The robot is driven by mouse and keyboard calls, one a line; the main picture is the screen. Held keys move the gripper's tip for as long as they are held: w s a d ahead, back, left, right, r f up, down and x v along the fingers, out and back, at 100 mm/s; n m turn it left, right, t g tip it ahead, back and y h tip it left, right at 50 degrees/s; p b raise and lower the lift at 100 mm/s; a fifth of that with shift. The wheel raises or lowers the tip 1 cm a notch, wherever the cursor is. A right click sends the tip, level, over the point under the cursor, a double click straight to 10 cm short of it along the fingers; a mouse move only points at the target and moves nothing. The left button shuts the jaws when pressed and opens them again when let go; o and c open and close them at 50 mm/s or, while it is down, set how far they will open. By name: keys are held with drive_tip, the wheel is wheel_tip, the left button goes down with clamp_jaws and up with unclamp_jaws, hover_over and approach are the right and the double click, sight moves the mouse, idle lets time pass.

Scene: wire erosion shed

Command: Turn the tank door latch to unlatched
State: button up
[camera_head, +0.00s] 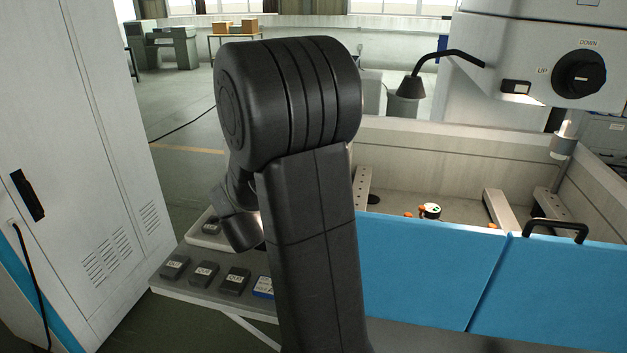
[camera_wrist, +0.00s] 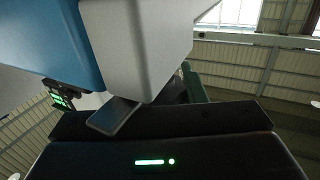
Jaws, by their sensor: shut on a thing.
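The tank's blue front panel (camera_head: 430,265) and a blue door panel with a black handle (camera_head: 555,229) show in the head view. My arm stands in front of the panel's left end and hides my gripper and the latch there. In the wrist view, my gripper (camera_wrist: 150,122) is a dark block beneath a blue and pale grey corner of the tank (camera_wrist: 140,45). A flat grey piece, the tank door latch (camera_wrist: 115,117), shows at the gripper's front edge. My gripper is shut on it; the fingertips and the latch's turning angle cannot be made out.
A grey cabinet (camera_head: 85,150) stands at the left. A low shelf (camera_head: 215,297) with several dark boxes lies between it and the tank. A machine head with an UP/DOWN knob (camera_head: 579,79) and a lamp (camera_head: 410,88) overhang the tank. Open floor lies at the back left.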

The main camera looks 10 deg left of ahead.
drive_tip(key=shift+r+h, duration=0.1)
drive_tip(key=shift+h, duration=0.2)
drive_tip(key=o, duration=1)
drive_tip(key=b+v, duration=0.2)
drive_tip(key=v, duration=1.1)
drive_tip(key=shift+s+a+b, duration=0.2)
drive_tip(key=shift+s+b, duration=0.15)
drive_tip(key=shift+b, duration=0.05)
drive_tip(key=p+x, duration=0.3)
drive_tip(key=x, duration=1.1)
drive_tip(key=shift+s+a, duration=0.1)
drive_tip(key=shift+s, duration=0.1)
